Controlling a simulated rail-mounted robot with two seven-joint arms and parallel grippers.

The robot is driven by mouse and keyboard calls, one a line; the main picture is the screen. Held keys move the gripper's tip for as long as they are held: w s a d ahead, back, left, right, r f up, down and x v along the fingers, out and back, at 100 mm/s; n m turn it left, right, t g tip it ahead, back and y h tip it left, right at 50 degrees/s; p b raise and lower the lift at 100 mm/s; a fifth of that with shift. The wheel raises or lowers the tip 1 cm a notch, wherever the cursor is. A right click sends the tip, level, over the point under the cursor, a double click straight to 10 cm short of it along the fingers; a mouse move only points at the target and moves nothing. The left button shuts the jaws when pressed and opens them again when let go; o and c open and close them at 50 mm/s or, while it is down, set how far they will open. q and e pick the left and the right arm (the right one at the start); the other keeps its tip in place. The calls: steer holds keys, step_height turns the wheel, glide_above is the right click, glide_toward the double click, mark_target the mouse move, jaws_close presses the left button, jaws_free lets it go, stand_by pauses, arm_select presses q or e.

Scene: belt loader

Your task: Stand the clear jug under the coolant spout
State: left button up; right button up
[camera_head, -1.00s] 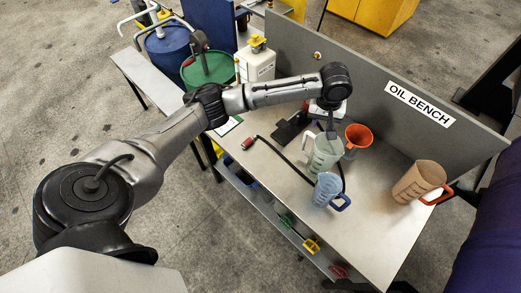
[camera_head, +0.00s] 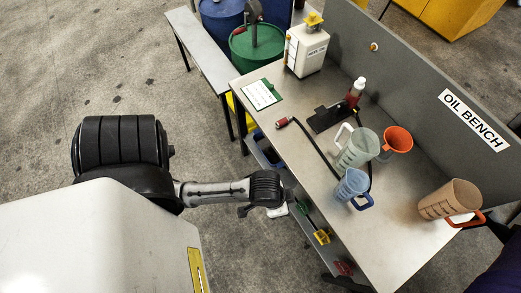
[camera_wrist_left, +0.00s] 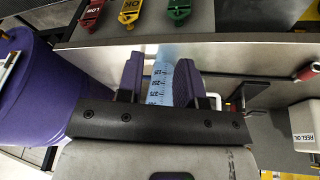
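The clear jug (camera_head: 358,150), pale with a white handle, stands upright on the oil bench (camera_head: 400,235). In the left wrist view its handle (camera_wrist_left: 213,99) seems to show beside a finger. A blue jug (camera_head: 351,184) with a blue handle stands in front of it; the left wrist view shows it beyond the gap between the fingers (camera_wrist_left: 160,82). My left gripper (camera_wrist_left: 158,60) has its fingers apart, empty, short of the bench's front edge and away from the jugs. My right gripper is out of view. I cannot make out a coolant spout.
An orange funnel (camera_head: 397,139) stands beside the clear jug, a brown jug (camera_head: 450,199) farther right. A dark hose (camera_head: 318,146) curves around the jugs. A white oil can (camera_head: 305,55) stands at the bench's far end. Coloured tags (camera_head: 322,236) line the front.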

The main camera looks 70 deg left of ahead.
arm_select(q)
steer(key=shift+o, duration=0.3)
steer(key=shift+y, duration=0.5)
steer(key=s, duration=0.1)
steer(key=s+a, duration=0.1)
steer(key=s, duration=0.1)
steer(key=s+a, duration=0.1)
steer(key=s, duration=0.1)
steer(key=shift+a+r, duration=0.15)
steer(key=shift+r, duration=0.25)
steer(key=shift+o, duration=0.8)
steer(key=shift+s+a+r+m, duration=0.1)
steer(key=shift+s+a+m, duration=0.2)
steer(key=shift+s, duration=0.1)
